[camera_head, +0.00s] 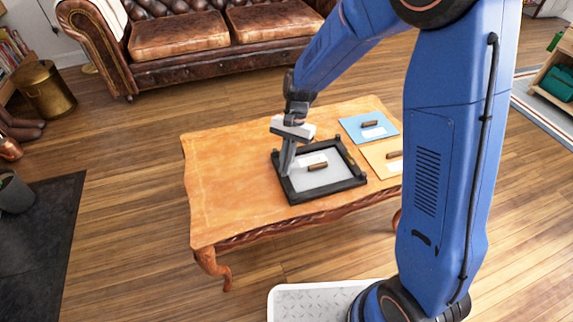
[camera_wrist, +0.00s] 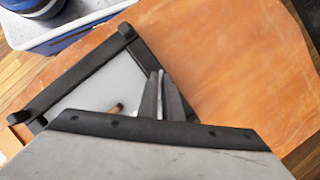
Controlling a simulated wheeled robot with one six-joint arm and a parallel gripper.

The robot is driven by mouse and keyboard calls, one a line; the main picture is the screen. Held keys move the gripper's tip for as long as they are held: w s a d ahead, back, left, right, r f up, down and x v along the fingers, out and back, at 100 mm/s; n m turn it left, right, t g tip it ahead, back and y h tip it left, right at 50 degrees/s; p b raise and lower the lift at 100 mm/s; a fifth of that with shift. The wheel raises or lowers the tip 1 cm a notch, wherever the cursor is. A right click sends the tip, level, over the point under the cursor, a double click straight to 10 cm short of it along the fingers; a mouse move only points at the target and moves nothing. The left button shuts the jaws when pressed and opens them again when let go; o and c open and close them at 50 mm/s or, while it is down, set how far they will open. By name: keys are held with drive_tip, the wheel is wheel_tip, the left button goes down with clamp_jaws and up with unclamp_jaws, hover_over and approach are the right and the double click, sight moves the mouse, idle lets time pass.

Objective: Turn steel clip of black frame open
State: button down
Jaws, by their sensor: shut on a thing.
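The black frame (camera_head: 330,190) lies flat on the wooden table, around a pale grey panel with a small brown handle (camera_head: 318,167). It also shows in the wrist view (camera_wrist: 80,75), partly covered by my gripper's body. My gripper (camera_head: 286,172) points down at the frame's left bar in the head view. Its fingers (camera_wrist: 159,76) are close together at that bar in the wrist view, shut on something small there. The steel clip cannot be made out; the fingers hide that spot, and I take it to be between them.
The wooden table (camera_head: 225,185) has clear room left of the frame. A blue board (camera_head: 354,125) and an orange board (camera_head: 376,150), each with a brown handle, lie to the right of the frame. A brown leather sofa (camera_head: 180,35) stands behind.

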drive_tip(key=n, duration=0.1)
drive_tip(key=n+h, duration=0.1)
drive_tip(key=n, duration=0.2)
drive_tip(key=shift+a+n+g+h, duration=0.25)
drive_tip(key=shift+n+g+h, duration=0.05)
drive_tip(key=shift+g, duration=0.1)
drive_tip(key=shift+a+n+h, duration=0.15)
drive_tip(key=shift+n+h, duration=0.65)
drive_tip(key=shift+n, duration=1.2)
drive_tip(key=c, duration=1.9)
unclamp_jaws()
drive_tip(key=shift+c, duration=0.2)
drive_tip(key=v, duration=1.7)
drive_tip(key=shift+r, duration=0.25)
